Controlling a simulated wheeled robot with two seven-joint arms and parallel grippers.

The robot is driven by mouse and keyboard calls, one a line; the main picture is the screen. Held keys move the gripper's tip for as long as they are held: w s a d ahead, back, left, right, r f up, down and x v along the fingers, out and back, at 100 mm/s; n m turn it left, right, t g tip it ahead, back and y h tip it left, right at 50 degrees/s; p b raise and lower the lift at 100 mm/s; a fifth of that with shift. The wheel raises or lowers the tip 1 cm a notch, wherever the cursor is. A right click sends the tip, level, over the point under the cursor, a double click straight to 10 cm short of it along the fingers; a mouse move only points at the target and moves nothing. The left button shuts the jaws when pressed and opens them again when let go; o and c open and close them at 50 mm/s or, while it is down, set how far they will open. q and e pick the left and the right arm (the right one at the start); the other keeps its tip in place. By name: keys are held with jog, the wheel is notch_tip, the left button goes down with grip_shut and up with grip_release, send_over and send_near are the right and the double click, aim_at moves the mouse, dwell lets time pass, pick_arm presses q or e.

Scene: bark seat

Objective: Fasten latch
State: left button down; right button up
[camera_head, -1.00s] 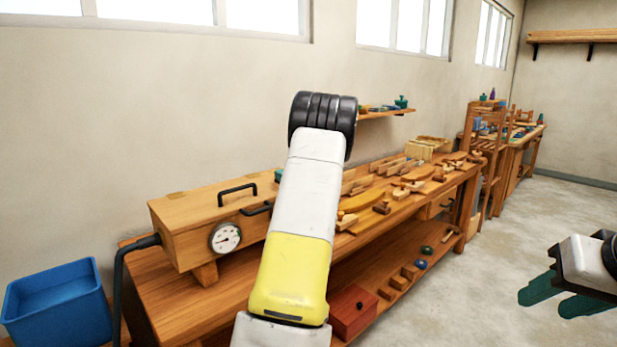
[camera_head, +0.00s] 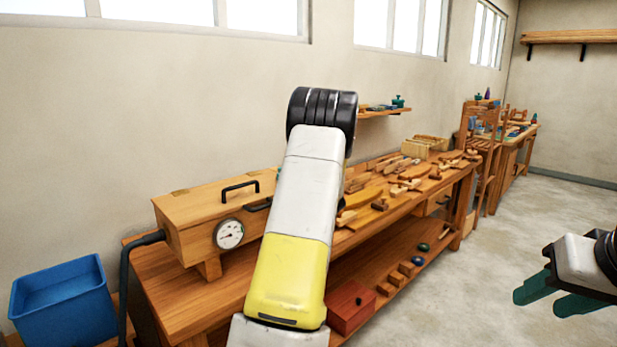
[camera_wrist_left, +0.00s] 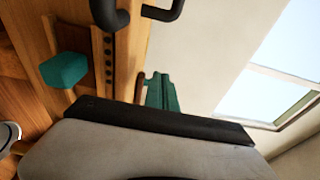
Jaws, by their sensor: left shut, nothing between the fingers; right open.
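A long wooden box (camera_head: 195,225) with a round gauge (camera_head: 229,234) and a black handle (camera_head: 240,189) on its lid stands on the workbench. In the left wrist view, the box's wood (camera_wrist_left: 120,65) shows close up with a dark perforated strip (camera_wrist_left: 105,65) and a teal block (camera_wrist_left: 65,72) beside it. I cannot tell whether that block is the latch. My left gripper (camera_wrist_left: 160,92) is shut and empty, its teal fingers near the wood; contact is unclear. My left arm hides the box's right end in the head view. My right gripper (camera_head: 545,297) is open and empty over the floor.
The workbench (camera_head: 150,290) carries several wooden pieces to the right of my arm. A blue bin (camera_head: 62,300) stands at the left. A red box (camera_head: 350,307) sits on the lower shelf. Black handles (camera_wrist_left: 112,15) are close in the left wrist view. The floor at right is clear.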

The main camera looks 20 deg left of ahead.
pick_arm(q)
jog(key=s, duration=0.5)
jog(key=s+a, duration=0.1)
jog(key=s, duration=0.1)
jog(key=shift+s, duration=0.15)
jog(key=shift+s, duration=0.1)
jog(key=s+d+r+n+g+h, duration=0.1)
jog(key=s+d+n+g+h, duration=0.2)
jog(key=s, duration=0.6)
jog(key=s+d+n+g+h, duration=0.2)
jog(key=s+d+n+g, duration=0.2)
jog(key=s, duration=0.5)
jog(key=s+d+r+t+h, duration=0.1)
jog(key=s+d+h, duration=0.3)
jog(key=d, duration=0.5)
jog(key=s+d+r+t+h, duration=0.1)
jog(key=s+d+h, duration=0.3)
jog(key=d, duration=0.6)
jog(key=s+d+r+m+t+h, duration=0.1)
jog(key=s+d+h, duration=0.3)
jog(key=d, duration=0.5)
jog(key=shift+s+d+r+t, duration=0.2)
jog(key=shift+s+t, duration=0.1)
jog(key=shift+s, duration=0.1)
jog(key=shift+a, duration=0.1)
